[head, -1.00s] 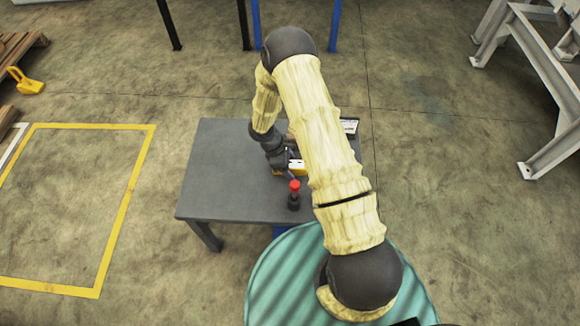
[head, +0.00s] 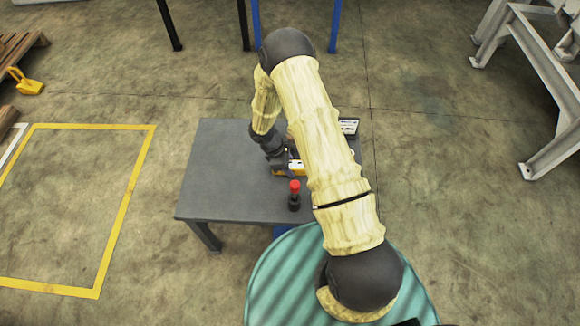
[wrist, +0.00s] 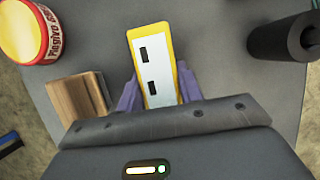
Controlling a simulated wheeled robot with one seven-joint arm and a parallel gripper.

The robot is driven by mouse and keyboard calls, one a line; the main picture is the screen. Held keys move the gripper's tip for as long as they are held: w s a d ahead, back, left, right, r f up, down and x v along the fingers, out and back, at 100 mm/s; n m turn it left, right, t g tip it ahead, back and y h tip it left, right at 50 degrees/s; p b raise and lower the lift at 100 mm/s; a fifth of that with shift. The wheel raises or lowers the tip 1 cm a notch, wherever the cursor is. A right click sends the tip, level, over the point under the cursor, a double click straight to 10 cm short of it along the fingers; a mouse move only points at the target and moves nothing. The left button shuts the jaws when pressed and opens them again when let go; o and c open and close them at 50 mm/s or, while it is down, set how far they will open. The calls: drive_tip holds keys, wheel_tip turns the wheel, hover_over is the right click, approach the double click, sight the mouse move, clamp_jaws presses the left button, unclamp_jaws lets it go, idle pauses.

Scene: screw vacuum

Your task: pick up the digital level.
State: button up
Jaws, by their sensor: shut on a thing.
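The digital level is a yellow bar with a white face and two dark windows, seen in the wrist view (wrist: 154,68). It lies between the two purple fingers of my gripper (wrist: 157,92), which is shut on it. In the head view the level (head: 298,167) is on or just above the grey table, partly hidden by my arm, with my gripper (head: 287,163) around it. I cannot tell whether it is clear of the table top.
A dark bottle with a red top (head: 294,195) stands just in front of the level on the table (head: 215,190). In the wrist view, a red and yellow can (wrist: 30,32), a wooden block (wrist: 78,98) and a black cylinder (wrist: 284,38) surround the level. The table's left part is clear.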

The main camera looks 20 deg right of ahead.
wheel_tip(320, 180, up, 11)
drive_tip(key=p, duration=0.2)
drive_tip(key=shift+f+p, duration=0.2)
drive_tip(key=shift+p, duration=0.15)
idle(0.5)
